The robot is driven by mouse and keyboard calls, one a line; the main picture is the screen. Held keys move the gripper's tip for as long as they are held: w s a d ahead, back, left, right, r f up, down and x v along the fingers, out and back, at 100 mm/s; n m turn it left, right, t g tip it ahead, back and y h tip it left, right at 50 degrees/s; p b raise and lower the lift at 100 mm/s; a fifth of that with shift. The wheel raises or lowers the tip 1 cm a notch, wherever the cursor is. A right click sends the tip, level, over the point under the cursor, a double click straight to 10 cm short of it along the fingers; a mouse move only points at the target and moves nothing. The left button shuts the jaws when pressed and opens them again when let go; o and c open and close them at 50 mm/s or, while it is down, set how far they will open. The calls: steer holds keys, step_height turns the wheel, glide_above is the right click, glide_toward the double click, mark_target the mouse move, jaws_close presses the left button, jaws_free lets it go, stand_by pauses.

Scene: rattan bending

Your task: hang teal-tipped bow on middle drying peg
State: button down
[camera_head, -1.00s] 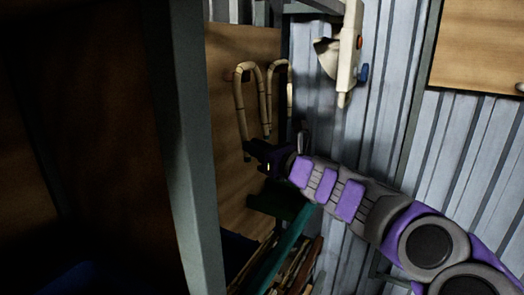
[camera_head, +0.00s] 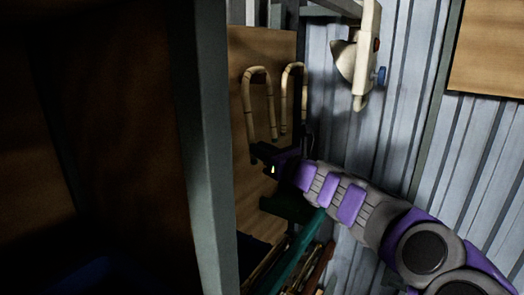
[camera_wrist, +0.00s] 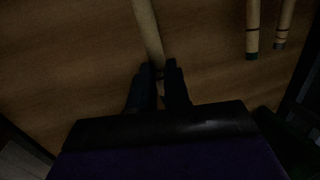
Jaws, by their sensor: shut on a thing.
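A pale U-shaped rattan bow (camera_head: 258,72) stands upright, ends down, before the brown board in the head view. My gripper (camera_head: 258,150) is at the lower end of its left leg. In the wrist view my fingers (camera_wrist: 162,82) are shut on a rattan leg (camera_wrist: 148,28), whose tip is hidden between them. Two other leg ends hang free at the right, one with a dark, slightly teal tip (camera_wrist: 252,56). A second bow (camera_head: 287,88) shows just right of the first. The pegs cannot be made out, nor whether either bow rests on one.
A grey post (camera_head: 207,150) stands close at the left. The brown board (camera_head: 240,45) is behind the bows. A white device with a blue knob (camera_head: 367,60) hangs on the corrugated wall at the upper right. Canes and a teal bar (camera_head: 297,255) lie below my arm.

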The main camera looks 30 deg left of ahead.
steer(key=shift+a+f, duration=0.1)
steer(key=shift+f, duration=0.1)
steer(key=c, duration=1)
jaws_free()
steer(key=shift+r, duration=0.1)
steer(key=v, duration=1.7)
steer(key=shift+d+b, duration=0.25)
steer(key=shift+b, duration=0.05)
steer(key=shift+w, duration=0.1)
steer(key=shift+s+d+p, duration=0.15)
steer(key=shift+d+p, duration=0.4)
steer(key=shift+d, duration=0.95)
steer(key=shift+s+d+p, duration=0.15)
steer(key=shift+d+p, duration=0.4)
steer(key=shift+d, duration=0.95)
steer(key=shift+s+d+p, duration=0.15)
steer(key=shift+d+p, duration=0.4)
steer(key=shift+d, duration=0.95)
